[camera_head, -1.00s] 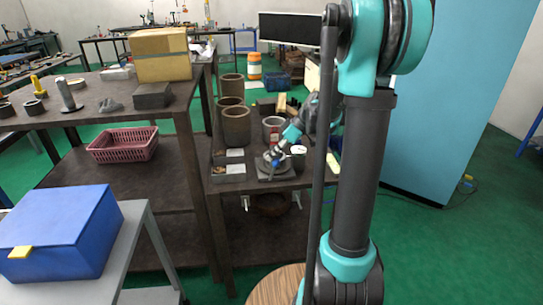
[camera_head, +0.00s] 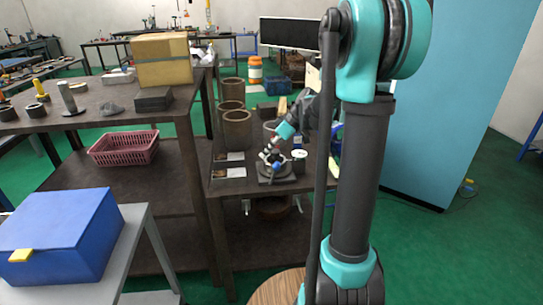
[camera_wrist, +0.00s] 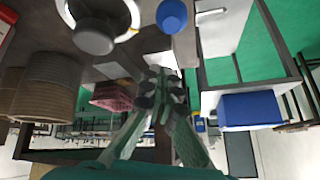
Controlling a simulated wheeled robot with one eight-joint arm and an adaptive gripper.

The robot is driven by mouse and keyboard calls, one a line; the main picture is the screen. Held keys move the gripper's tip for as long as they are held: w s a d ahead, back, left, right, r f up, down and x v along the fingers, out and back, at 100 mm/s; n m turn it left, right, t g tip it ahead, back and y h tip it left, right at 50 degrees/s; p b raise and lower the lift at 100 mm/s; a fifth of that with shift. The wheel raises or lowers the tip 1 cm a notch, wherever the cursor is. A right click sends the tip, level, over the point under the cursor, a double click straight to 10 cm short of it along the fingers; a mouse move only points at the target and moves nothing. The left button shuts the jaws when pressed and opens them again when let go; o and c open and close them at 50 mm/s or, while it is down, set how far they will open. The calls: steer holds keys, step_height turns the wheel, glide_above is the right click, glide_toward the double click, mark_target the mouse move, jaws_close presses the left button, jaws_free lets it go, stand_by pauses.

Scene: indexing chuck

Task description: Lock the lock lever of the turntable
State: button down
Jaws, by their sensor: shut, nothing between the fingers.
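The turntable (camera_head: 283,178) is a small grey round device on the dark workbench, small in the head view. A blue ball knob (camera_head: 277,166) shows at its front; it also shows at the top of the wrist view (camera_wrist: 172,16). I cannot tell for sure whether this knob belongs to the lock lever. In the wrist view, a pale ring with a dark grey round part (camera_wrist: 94,38) is at the top left. My gripper (camera_head: 268,154) is just above and beside the turntable. Its fingers (camera_wrist: 160,84) are together and empty, apart from the blue knob in the wrist view.
Brown cylinders (camera_head: 237,128) stand behind the turntable. A white-topped round part (camera_head: 299,154) is close at its right. A taller shelf with a cardboard box (camera_head: 162,60) and a pink basket (camera_head: 124,148) is at the left. A blue box (camera_head: 60,235) sits on a grey table.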

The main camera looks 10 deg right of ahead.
steer(key=v, duration=0.9)
steer(key=shift+w+a+r, duration=0.15)
steer(key=shift+r, duration=0.4)
steer(key=s+d+f+m+t+h, duration=0.15)
steer(key=s+f+m+h, duration=0.35)
steer(key=s+f, duration=0.55)
steer(key=s+d+f+m+t+h, duration=0.1)
steer(key=s+d+f+m+h, duration=0.1)
steer(key=s+f+m, duration=0.85)
steer(key=w+a+r+n+g+h, duration=0.1)
steer(key=w+a+r+n+h, duration=0.2)
steer(key=w+a+r+n, duration=0.65)
steer(key=w+a+r+n+g+h, duration=0.2)
steer(key=w+a+r+n, duration=0.55)
steer(key=r+n, duration=0.45)
steer(key=w+d+f+n, duration=0.1)
steer(key=w+d+f, duration=0.1)
steer(key=d+f, duration=0.6)
steer(key=shift+d+f, duration=0.3)
steer(key=shift+f, duration=1.2)
